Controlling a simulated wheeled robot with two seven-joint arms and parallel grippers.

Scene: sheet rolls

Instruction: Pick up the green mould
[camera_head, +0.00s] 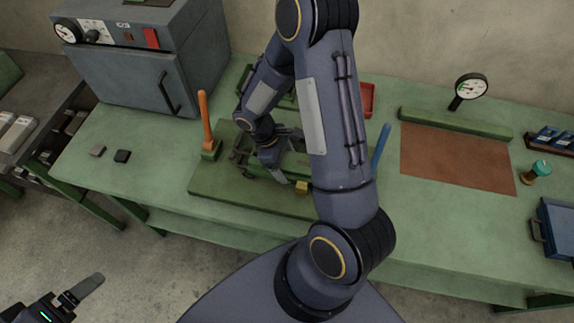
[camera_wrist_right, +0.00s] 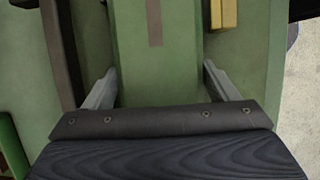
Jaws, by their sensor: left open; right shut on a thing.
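The green mould (camera_wrist_right: 184,50) fills the middle of the right wrist view, a long green block with a brownish strip along its top. My right gripper (camera_wrist_right: 158,72) is shut on it, with one pale finger against each long side. In the head view my right gripper (camera_head: 279,165) is low over the green base plate (camera_head: 225,188) on the bench, and the arm and hand hide most of the mould there. My left gripper (camera_head: 77,292) is open and empty over the floor at the lower left, partly cut off.
An orange lever (camera_head: 206,120) and a blue lever (camera_head: 381,147) stand either side of the base plate. A small yellow block (camera_head: 302,187) lies near the right hand. A grey oven (camera_head: 130,65) stands back left. A brown sheet (camera_head: 455,160) and a gauge (camera_head: 470,86) are to the right.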

